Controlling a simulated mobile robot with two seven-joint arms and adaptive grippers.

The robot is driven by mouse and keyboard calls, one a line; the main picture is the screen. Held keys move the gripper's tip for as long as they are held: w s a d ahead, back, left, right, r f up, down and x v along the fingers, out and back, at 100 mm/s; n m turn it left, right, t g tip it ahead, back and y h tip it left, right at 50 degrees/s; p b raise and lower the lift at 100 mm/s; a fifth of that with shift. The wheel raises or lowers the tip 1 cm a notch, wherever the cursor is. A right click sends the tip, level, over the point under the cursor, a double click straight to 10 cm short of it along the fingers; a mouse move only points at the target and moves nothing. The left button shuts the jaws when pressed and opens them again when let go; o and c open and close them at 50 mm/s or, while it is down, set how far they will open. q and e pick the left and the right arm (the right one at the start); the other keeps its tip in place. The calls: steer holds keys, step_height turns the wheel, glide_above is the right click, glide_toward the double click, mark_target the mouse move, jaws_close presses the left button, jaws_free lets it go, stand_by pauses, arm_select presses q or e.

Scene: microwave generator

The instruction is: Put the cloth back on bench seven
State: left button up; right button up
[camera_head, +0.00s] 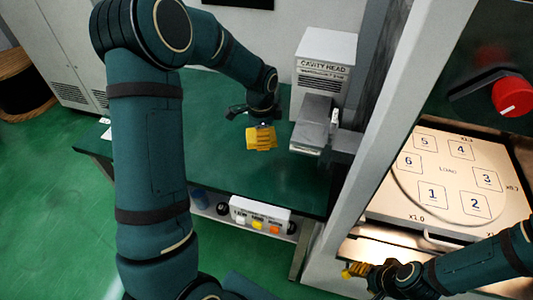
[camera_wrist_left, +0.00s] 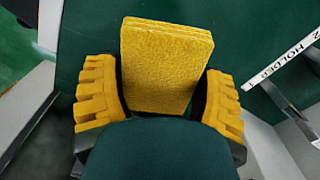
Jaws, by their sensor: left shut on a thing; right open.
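The cloth (camera_wrist_left: 166,65) is a folded yellow pad seen in the left wrist view, between the two yellow ribbed fingers of my left gripper (camera_wrist_left: 160,98). My left gripper is shut on it. In the head view my left gripper (camera_head: 261,138) is over the green bench top (camera_head: 235,175), left of the cavity head unit; cloth and fingers are both yellow and hard to tell apart there. I cannot tell the height over the bench, and no bench number is readable. My right gripper (camera_head: 358,270) is open at the lower right, below the lit chamber.
The cavity head unit (camera_head: 325,65) stands on the bench's right part. A lit chamber with a numbered round plate (camera_head: 450,175) and a red knob (camera_head: 513,96) are at right. A white box with coloured buttons (camera_head: 260,215) sits below the bench's front edge. The bench's front middle is clear.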

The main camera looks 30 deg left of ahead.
mark_target(261, 160)
arm_select(q)
steer(key=shift+a+f, duration=0.1)
steer(key=shift+f, duration=0.2)
step_height(261, 160, down, 9)
steer(key=shift+f+b, duration=0.15)
steer(key=shift+b, duration=0.6)
steer(key=shift+f, duration=0.1)
steer(key=o, duration=1.2)
steer(key=shift+r, duration=0.45)
step_height(261, 160, up, 11)
steer(key=shift+r+p, duration=0.2)
steer(key=shift+p, duration=0.65)
